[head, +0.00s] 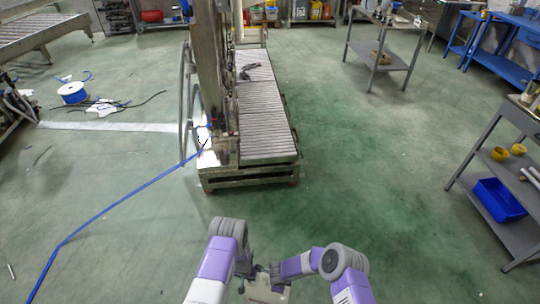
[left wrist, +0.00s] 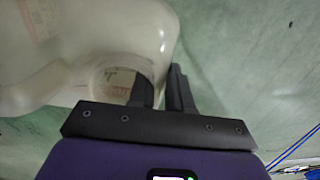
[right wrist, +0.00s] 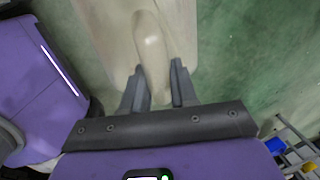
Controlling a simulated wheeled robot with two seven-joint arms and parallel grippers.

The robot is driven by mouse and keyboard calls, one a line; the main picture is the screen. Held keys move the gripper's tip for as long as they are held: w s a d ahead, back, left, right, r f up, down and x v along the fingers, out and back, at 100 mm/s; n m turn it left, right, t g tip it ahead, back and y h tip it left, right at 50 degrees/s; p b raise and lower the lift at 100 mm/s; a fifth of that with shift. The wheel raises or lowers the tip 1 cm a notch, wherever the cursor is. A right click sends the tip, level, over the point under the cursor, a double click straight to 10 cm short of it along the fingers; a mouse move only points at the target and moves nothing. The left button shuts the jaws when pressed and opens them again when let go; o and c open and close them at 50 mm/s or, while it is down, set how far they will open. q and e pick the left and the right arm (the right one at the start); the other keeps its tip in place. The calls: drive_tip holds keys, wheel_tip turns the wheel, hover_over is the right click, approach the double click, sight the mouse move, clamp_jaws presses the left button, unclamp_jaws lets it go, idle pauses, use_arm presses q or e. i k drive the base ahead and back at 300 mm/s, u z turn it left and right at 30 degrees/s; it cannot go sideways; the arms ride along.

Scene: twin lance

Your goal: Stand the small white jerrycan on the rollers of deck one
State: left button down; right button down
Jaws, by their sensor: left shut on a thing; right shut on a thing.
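The white translucent jerrycan (head: 266,293) is low in the head view, mostly cut off by the bottom edge, between my two arms. In the left wrist view my left gripper (left wrist: 165,88) is shut on the edge of the jerrycan (left wrist: 85,45), one finger on each side of its wall. In the right wrist view my right gripper (right wrist: 156,85) is shut around the jerrycan's handle (right wrist: 151,50). The roller deck (head: 265,115), a bed of grey rollers in a low frame, stands ahead, apart from the jerrycan. I see no deck number on it.
A dark tool-like object (head: 249,71) lies on the far rollers. A tall metal post (head: 208,70) stands along the deck's left side. A blue hose (head: 120,200) runs over the floor at left. A grey shelf (head: 500,190) stands at right. The green floor before the deck is clear.

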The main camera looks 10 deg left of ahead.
sight(266, 147)
drive_tip(key=i, duration=2.25)
drive_tip(key=u, duration=0.7)
